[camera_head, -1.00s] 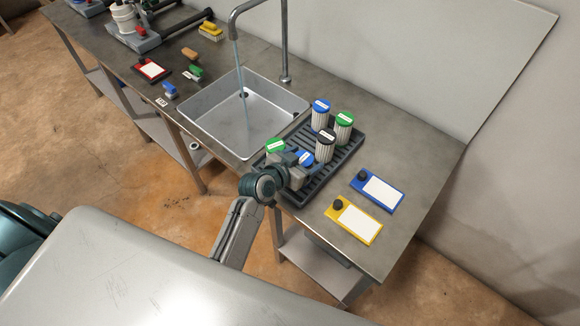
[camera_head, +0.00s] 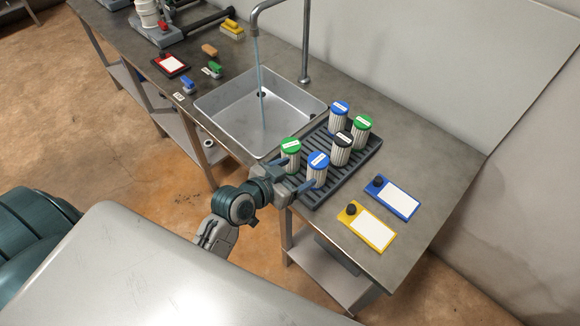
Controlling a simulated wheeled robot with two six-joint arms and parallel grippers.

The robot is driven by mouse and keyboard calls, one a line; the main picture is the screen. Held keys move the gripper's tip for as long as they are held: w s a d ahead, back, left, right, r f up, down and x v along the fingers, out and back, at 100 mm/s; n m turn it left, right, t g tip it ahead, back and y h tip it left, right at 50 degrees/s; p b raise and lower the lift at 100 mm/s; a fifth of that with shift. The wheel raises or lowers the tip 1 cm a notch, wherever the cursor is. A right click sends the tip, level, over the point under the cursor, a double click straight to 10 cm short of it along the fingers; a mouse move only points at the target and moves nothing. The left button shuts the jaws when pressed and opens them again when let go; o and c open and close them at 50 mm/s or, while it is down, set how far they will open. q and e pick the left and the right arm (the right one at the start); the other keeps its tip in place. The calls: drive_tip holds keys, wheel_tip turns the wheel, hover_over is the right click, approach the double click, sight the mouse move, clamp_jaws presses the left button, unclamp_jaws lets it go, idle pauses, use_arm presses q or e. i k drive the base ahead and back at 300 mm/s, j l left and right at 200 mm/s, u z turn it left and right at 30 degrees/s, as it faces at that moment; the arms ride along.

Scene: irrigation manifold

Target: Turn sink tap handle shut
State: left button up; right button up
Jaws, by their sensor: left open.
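The sink tap has a grey riser (camera_head: 305,45) behind the sink and a bent spout over it. A thin stream of water (camera_head: 260,75) runs from the spout into the metal sink (camera_head: 235,118). I cannot make out the tap's handle. My left gripper (camera_head: 291,174) is open at the near edge of the dark rack. Its fingers point towards a filter with a blue lid (camera_head: 318,168) and one with a green lid (camera_head: 290,155). I cannot tell whether it touches either. My right gripper is not in view.
Several lidded filters stand on the dark slatted rack (camera_head: 325,189) beside the sink. Blue (camera_head: 398,197) and yellow (camera_head: 367,231) tags lie at the right. A wall bounds the bench's back.

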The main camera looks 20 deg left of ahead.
sight(188, 85)
drive_tip(key=u, duration=1.5)
drive_tip(key=i+j+z, duration=0.9)
drive_tip(key=j, duration=0.25)
drive_tip(key=k+l, duration=0.05)
drive_tip(key=k, duration=0.05)
